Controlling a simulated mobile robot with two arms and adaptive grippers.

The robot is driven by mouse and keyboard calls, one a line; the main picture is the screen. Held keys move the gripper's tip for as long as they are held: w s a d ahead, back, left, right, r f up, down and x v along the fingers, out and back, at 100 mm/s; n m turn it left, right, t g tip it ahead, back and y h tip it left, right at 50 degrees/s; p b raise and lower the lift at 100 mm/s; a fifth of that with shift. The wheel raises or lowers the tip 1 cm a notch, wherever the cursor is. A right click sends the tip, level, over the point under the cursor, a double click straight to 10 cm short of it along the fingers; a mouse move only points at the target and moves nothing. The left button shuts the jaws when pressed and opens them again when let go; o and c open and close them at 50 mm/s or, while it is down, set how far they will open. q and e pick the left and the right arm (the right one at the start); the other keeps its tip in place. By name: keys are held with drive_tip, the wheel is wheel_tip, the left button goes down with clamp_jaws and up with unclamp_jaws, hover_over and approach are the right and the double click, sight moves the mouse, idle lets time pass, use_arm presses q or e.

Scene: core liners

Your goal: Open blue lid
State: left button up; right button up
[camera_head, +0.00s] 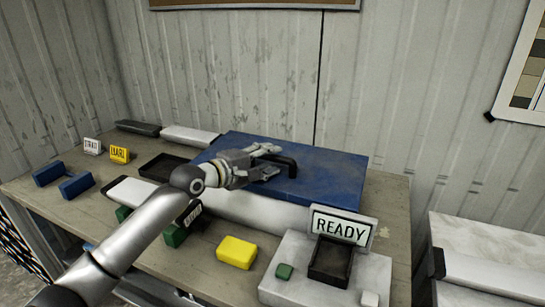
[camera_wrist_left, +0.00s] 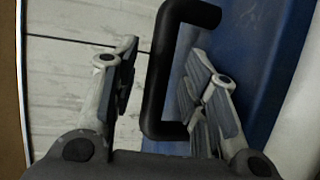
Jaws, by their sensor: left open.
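The blue lid (camera_head: 310,180) lies flat at the back middle of the table in the head view. A black bar handle (camera_head: 283,162) stands up from it. My left gripper (camera_head: 268,162) is open over the lid, with its fingers at the handle. In the left wrist view the blue lid (camera_wrist_left: 262,65) fills the right side. The black handle (camera_wrist_left: 158,75) there lies between the two spread fingers of my left gripper (camera_wrist_left: 158,85), with gaps on both sides. Part of the lid is hidden behind my left gripper. My right gripper is not in view.
A READY sign (camera_head: 341,229) and a black tray (camera_head: 331,262) stand on a white block at front right. A yellow block (camera_head: 236,252) and green blocks lie in front. Blue blocks (camera_head: 76,185) sit at left. A corrugated wall (camera_head: 250,75) closes off the back.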

use_arm(q)
drive_tip(key=shift+w+d+f, duration=0.1)
drive_tip(key=shift+w+d, duration=0.35)
drive_tip(key=shift+w, duration=0.05)
drive_tip(key=shift+w+d, duration=0.15)
drive_tip(key=shift+w, duration=0.1)
drive_tip(key=shift+c, duration=1.5)
drive_tip(key=shift+f, duration=0.1)
clamp_jaws()
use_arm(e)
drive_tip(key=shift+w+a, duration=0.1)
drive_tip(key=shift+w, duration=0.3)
